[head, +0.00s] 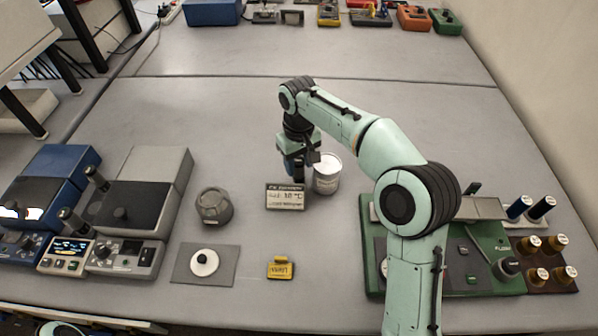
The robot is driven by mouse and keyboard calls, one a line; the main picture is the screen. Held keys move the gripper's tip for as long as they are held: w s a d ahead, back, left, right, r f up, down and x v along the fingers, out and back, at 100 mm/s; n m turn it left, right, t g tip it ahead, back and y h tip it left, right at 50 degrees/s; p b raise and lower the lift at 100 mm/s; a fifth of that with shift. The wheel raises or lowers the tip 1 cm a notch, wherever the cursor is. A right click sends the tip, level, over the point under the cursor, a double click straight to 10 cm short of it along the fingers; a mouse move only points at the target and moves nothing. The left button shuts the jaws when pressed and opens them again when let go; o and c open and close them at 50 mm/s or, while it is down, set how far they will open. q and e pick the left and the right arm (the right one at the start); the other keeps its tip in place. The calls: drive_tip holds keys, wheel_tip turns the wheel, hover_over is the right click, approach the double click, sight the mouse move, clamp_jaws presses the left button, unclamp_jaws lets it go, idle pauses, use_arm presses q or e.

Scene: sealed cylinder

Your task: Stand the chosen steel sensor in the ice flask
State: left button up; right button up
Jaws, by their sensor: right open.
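My right gripper (298,172) is open and points down over the middle of the table, just left of a pale cylindrical vessel with a white top (327,175), which looks like the ice flask. I cannot tell whether the gripper touches it. A small display sign (285,197) reading about 3.0 °C stands in front of the gripper. No steel sensor can be made out with certainty. Blue and black capped cylinders (518,208) stand at the right, and several brass-topped pieces sit in a brown rack (566,287). My left gripper is not in view.
A green board (490,283) with devices lies at the right, partly behind my arm. Blue and grey instruments (155,170) stand at the left. A grey faceted object (214,205), a white disc (204,263) on a grey mat and a yellow tag (281,268) lie between.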

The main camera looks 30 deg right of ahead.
clamp_jaws()
